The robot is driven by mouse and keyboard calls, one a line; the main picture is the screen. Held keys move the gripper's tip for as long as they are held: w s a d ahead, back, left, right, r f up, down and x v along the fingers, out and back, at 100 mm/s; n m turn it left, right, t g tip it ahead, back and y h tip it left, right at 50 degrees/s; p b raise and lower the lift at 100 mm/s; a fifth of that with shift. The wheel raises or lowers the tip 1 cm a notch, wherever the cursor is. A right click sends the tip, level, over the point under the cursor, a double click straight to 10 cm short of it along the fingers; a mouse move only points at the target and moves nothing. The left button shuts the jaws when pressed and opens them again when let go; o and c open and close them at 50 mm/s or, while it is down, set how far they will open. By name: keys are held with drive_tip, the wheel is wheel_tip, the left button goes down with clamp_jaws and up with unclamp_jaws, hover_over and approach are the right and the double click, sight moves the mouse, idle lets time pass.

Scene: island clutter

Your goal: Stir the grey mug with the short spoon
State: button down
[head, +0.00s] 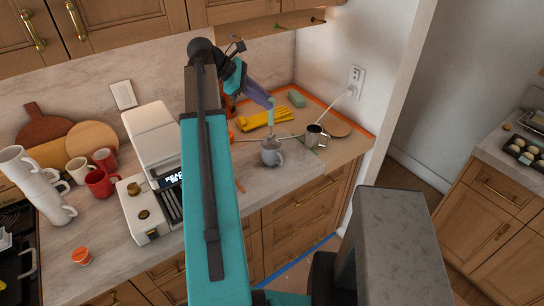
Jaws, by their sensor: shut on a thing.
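The grey mug (271,154) stands upright on the counter, right of the coffee machine. My gripper (268,102) is above the mug, its purple fingers pointing down and to the right. It is shut on the short spoon (270,114), whose pale green handle hangs roughly upright over the mug. The lower end of the spoon is too small to make out, so I cannot tell whether it is inside the mug or just above it.
The coffee machine (148,205), red mug (101,183) and stacked white cups (40,190) are left.

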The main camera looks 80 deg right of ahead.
drive_tip(key=shift+r, duration=0.1)
wheel_tip(320, 180, up, 5)
drive_tip(key=shift+f, duration=0.1)
idle(0.8)
idle(0.3)
